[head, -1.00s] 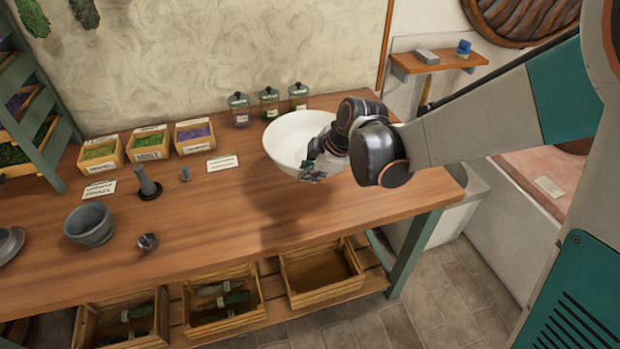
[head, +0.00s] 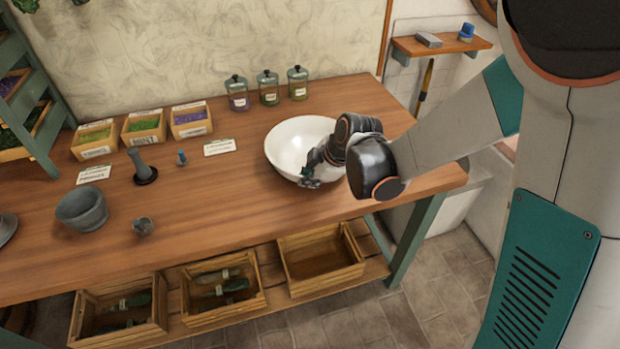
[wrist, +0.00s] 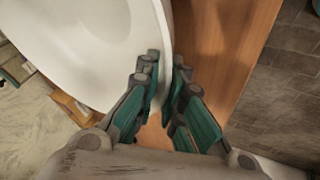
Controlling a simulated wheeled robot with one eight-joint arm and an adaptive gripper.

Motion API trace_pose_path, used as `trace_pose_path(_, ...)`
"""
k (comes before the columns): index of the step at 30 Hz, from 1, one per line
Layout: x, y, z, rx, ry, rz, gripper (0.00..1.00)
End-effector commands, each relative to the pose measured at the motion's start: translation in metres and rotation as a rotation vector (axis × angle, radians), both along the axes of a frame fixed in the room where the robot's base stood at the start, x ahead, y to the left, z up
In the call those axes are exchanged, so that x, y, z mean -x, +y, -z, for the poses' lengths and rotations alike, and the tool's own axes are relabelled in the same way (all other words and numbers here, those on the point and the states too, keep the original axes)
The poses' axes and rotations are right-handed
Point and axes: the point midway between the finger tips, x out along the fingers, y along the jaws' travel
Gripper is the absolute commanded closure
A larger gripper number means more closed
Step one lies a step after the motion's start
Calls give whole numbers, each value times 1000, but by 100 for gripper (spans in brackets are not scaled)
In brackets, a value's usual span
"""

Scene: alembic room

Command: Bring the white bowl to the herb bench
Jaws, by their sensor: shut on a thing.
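The white bowl (head: 290,138) is over the right part of the wooden herb bench (head: 225,205), upright or nearly so. It looks very low over the top; whether its base touches the wood I cannot tell. My gripper (head: 311,180) is shut on the bowl's near right rim. In the wrist view the bowl (wrist: 85,45) fills the upper left, and its rim runs between the fingers of my gripper (wrist: 167,88). The bowl's right side is partly hidden behind my wrist.
Several glass jars (head: 269,88) stand behind the bowl. Herb boxes (head: 145,125), a pestle (head: 142,165), a grey mortar (head: 82,208) and a small cup (head: 143,226) occupy the left. Crates (head: 320,260) sit on the shelf below. The bench front between cup and bowl is clear.

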Motion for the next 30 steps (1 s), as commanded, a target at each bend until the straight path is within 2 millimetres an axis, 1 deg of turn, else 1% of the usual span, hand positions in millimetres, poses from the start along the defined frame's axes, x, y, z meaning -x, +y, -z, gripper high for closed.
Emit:
trace_pose_path(4, -1, 0, 1, -1, -2, -1, 100)
trace_pose_path(6, 0, 0, 1, 0, 0, 0, 80)
trace_pose_path(7, 0, 0, 1, 0, 0, 0, 73)
trace_pose_path(8, 0, 0, 1, 0, 0, 0, 71)
trace_pose_path(17, 0, 0, 1, 0, 0, 0, 71)
trace_pose_path(20, 0, -1, -3, 0, 0, 0, 71)
trace_pose_path(23, 4, -5, -14, -1, 0, 2, 71)
trace_pose_path(30, 21, -23, -57, 0, 0, 2, 71)
